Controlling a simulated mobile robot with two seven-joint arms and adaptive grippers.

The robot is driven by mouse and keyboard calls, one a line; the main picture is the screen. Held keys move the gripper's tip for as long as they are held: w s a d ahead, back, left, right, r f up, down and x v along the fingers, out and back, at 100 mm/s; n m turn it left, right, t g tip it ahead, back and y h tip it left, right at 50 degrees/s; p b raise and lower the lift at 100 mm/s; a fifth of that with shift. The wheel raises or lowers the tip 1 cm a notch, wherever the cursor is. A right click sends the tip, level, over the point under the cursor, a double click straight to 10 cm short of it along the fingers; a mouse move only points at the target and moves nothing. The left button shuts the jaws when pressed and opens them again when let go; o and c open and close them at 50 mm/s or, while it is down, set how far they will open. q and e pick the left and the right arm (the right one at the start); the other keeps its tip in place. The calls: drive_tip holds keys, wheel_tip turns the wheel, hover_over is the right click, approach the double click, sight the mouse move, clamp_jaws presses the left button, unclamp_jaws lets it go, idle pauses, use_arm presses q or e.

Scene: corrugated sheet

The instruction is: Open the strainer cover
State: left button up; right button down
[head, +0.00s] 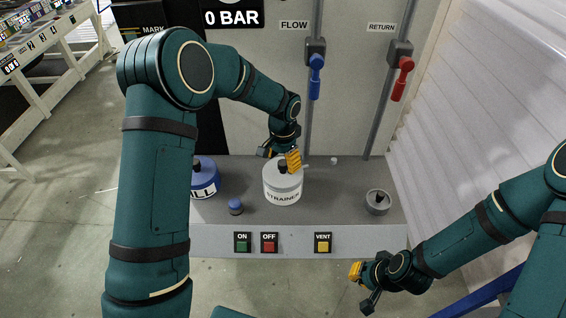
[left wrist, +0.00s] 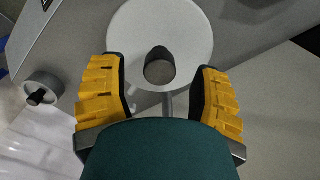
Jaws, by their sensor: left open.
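The white strainer (head: 283,190) stands on the grey bench, with its name label facing me. Its round light cover (left wrist: 190,32) fills the top middle of the left wrist view, and a dark knob (left wrist: 159,67) stands up from it. My left gripper (head: 281,157) is at the cover from behind. Its yellow-padded fingers (left wrist: 160,95) are open, one on each side of the knob and apart from it. My right gripper (head: 362,284) is away from the strainer, low in front of the bench; its finger gap is hard to make out.
A blue-topped container (head: 205,178) stands left of the strainer, with a small blue-capped fitting (head: 236,206) between them. A grey round fitting (head: 377,202) is at the right. Green, red and yellow buttons line the bench front. Blue (head: 316,77) and red (head: 402,79) valve handles hang on pipes behind.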

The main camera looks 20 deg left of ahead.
use_arm(q)
drive_tip(key=shift+f, duration=0.7)
clamp_jaws()
